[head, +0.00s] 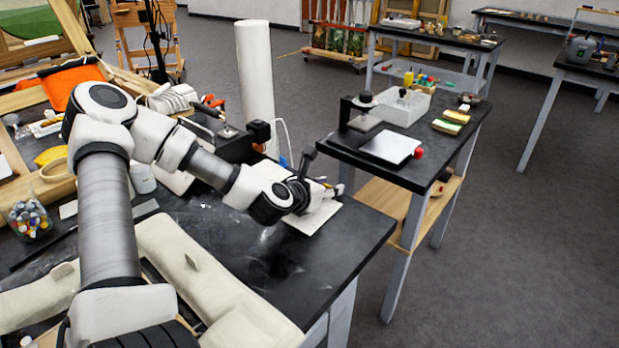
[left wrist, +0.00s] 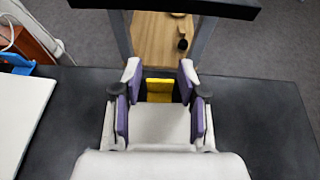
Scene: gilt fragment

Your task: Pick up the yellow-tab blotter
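The blotter is mostly hidden there by the gripper. My right gripper is not in view.
A white sheet (left wrist: 22,115) lies on the table left of the gripper. The black table (head: 245,265) has bare room in front. A second table with a white square plate (head: 390,147) and a white tray (head: 402,106) stands beyond a gap. A white column (head: 255,85) rises behind my arm.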

